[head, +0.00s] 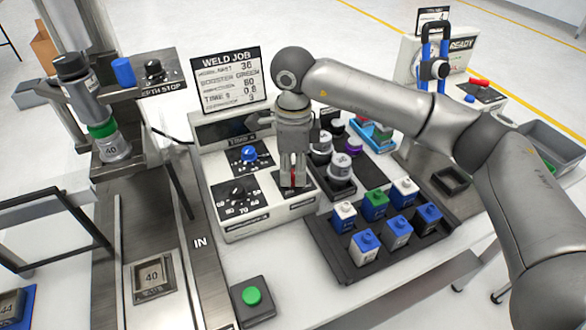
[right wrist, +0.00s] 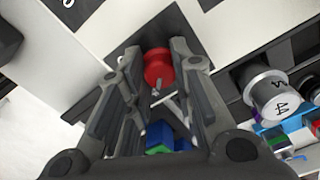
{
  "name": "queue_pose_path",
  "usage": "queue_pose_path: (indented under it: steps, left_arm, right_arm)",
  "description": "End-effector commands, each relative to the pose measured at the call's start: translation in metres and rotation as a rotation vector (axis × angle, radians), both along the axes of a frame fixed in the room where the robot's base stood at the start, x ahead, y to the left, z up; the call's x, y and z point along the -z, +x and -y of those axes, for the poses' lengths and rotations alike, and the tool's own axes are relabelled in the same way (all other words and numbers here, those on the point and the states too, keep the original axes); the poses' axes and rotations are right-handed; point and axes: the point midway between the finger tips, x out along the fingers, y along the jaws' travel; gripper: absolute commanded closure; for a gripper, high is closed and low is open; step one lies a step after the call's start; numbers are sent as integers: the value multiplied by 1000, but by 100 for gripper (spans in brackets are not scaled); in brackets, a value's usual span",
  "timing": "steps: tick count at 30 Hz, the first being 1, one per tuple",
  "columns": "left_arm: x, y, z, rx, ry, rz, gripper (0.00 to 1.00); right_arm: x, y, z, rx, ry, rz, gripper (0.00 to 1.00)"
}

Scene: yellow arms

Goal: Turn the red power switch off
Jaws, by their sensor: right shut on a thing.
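The red power switch (head: 293,171) is mostly hidden by my right gripper (head: 294,182) in the head view, where only a sliver of red shows between the fingers. In the right wrist view the red round switch (right wrist: 158,66) sits on a dark plate, with a thin metal stem. The right gripper (right wrist: 160,75) has one finger on each side of it and is shut on it. The switch is on the front right of the white control box (head: 262,225). I cannot tell which way it is set. My left gripper is not in view.
A blue knob (head: 249,155) and a black dial (head: 236,193) are left of the gripper. A black tray (head: 350,268) of blue, white and green blocks stands close on the right. A green button box (head: 252,297) is in front, and a press column stands at left.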

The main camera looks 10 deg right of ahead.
Motion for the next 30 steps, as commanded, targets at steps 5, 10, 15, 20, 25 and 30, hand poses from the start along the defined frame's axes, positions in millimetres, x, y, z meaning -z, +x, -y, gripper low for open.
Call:
queue_pose_path:
  steps: [5,10,15,20,25,30]
  left_arm:
    - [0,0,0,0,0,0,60]
    - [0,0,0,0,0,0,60]
    - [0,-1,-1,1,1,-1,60]
    - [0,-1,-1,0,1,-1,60]
    - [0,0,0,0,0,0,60]
    - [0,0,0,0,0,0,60]
  right_arm:
    - [-1,0,1,2,-1,1,61]
    - [0,0,0,2,0,1,54]
    - [-1,0,0,2,0,1,54]
    - [-12,1,0,2,-1,3,54]
    - [-46,2,0,2,1,5,54]
    - [-82,1,0,3,0,5,54]
